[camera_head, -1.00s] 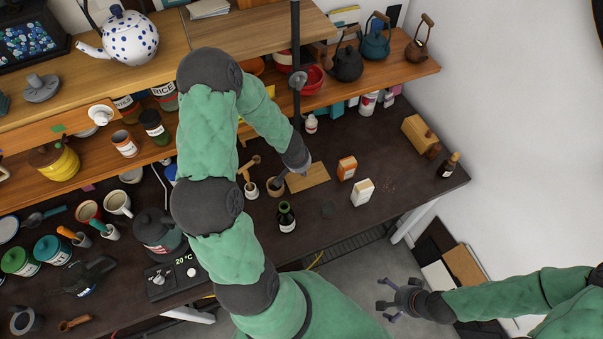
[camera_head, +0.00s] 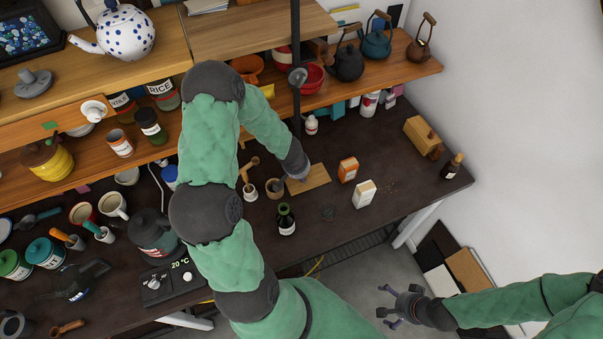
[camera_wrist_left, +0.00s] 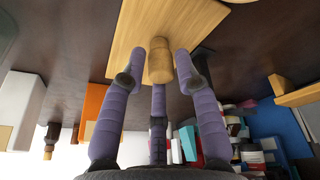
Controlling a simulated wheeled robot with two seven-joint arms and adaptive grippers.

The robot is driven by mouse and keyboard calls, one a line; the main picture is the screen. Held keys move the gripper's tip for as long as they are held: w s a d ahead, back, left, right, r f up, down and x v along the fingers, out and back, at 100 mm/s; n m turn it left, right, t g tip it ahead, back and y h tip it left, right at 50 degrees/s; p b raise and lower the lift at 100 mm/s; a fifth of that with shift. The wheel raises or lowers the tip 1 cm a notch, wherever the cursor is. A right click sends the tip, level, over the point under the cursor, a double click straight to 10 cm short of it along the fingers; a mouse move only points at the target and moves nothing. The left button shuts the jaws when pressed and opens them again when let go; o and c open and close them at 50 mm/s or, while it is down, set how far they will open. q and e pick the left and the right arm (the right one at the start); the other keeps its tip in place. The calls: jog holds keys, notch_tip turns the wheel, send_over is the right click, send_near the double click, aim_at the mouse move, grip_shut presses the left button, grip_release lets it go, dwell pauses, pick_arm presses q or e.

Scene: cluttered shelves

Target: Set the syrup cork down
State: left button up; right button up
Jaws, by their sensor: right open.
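The syrup cork (camera_wrist_left: 160,62) is a light brown cylinder, seen in the left wrist view against a wooden board (camera_wrist_left: 122,40). The purple fingers of my left gripper (camera_wrist_left: 161,65) surround it, with narrow gaps at the two side fingers; contact at the third finger is unclear. In the head view, the board (camera_head: 316,181) lies on the dark table, and my left wrist covers its left part and hides the cork. A dark green bottle (camera_head: 286,220) stands upright in front of it. My right gripper (camera_head: 398,305) is open and empty, away from the table at lower right.
A mortar (camera_head: 274,188), an orange carton (camera_head: 347,169) and a white carton (camera_head: 363,194) stand near the board. A small bottle (camera_head: 311,125) stands behind it. The shelf (camera_head: 425,67) overhangs the table's back. Dark table surface is free right of the white carton.

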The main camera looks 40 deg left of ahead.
dwell(0.3)
pick_arm(q)
jog(key=p+v, duration=0.7)
jog(key=v, duration=0.5)
jog(key=shift+r+p, duration=0.2)
jog(key=shift+p, duration=0.15)
